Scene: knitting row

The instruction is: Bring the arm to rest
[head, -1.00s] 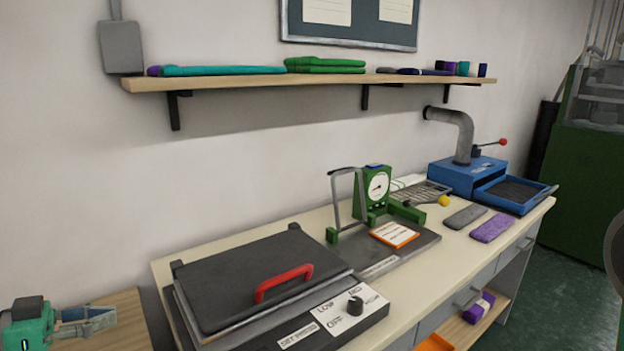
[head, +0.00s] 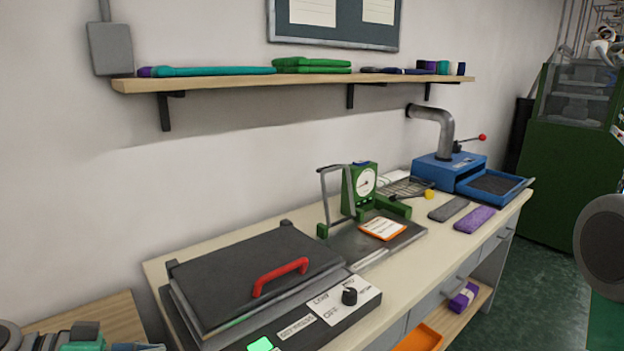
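Part of my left arm, grey and teal, shows at the bottom left corner of the head view over a wooden surface. What seems to be my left gripper (head: 112,347) is cut off by the bottom edge, left of the heat press, so its fingers cannot be made out. I see nothing held there. My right gripper is not in view; a grey round part, apparently of my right arm, shows at the right edge.
A closed press (head: 256,260) with a red handle stands on the bench (head: 428,262), with a green gauge stand (head: 357,188), grey and purple fabric pieces and a blue machine (head: 447,170) beyond. A shelf (head: 300,83) overhangs. An orange tray (head: 418,339) is below.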

